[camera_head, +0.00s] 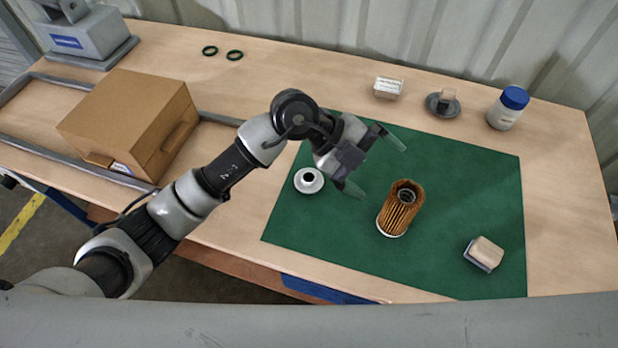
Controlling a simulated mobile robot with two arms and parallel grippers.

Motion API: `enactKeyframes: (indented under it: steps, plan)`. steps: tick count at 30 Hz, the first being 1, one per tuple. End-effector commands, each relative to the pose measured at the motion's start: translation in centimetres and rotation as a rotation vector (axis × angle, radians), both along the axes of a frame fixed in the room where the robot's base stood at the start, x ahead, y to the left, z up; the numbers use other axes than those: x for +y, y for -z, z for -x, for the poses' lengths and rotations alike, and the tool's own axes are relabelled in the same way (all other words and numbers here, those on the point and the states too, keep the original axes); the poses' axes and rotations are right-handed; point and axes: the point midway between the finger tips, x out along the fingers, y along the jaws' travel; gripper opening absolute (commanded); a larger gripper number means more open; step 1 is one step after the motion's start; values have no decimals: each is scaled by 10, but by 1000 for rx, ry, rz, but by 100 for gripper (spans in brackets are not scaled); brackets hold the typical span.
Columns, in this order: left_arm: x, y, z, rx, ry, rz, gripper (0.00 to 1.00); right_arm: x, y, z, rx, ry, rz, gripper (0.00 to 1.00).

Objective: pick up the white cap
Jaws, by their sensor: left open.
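The white cap (309,180) is a round disc with a dark hole in its raised middle. It lies on the left part of the green mat (340,248). My left gripper (372,165) is over the mat, to the right of the cap and apart from it. Its two fingers are spread, with nothing between them. A pleated brown filter cartridge (398,212) stands upright on the mat, right of and nearer than the gripper. My right gripper does not show.
A cardboard box (130,118) stands at the left. Behind the mat are a small white box (388,88), a grey round piece (443,104) and a blue-lidded jar (508,107). Two dark green rings (222,53) lie at the back. A beige-topped block (485,252) sits at the mat's right.

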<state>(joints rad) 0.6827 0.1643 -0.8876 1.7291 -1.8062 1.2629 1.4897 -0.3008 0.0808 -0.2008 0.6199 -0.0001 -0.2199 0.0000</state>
Motion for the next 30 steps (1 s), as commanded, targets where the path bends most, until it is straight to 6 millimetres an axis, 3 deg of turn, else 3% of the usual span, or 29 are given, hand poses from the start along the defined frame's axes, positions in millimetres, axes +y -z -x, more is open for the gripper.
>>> enactKeyframes:
  steps: [1,4,10,14,21,30]
  plan:
    - [13,14,-13,-25,-5,-178,100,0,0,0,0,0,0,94]
    - [46,32,-35,-54,-61,-502,100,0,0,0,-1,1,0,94]
    - [99,35,-68,-95,-218,-898,100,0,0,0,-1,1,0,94]
    - [111,38,-74,-100,-259,-977,100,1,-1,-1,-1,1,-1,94]
    - [111,75,-73,-96,-260,-981,100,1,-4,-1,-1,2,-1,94]
    - [110,101,-72,-98,-259,-979,100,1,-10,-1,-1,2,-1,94]
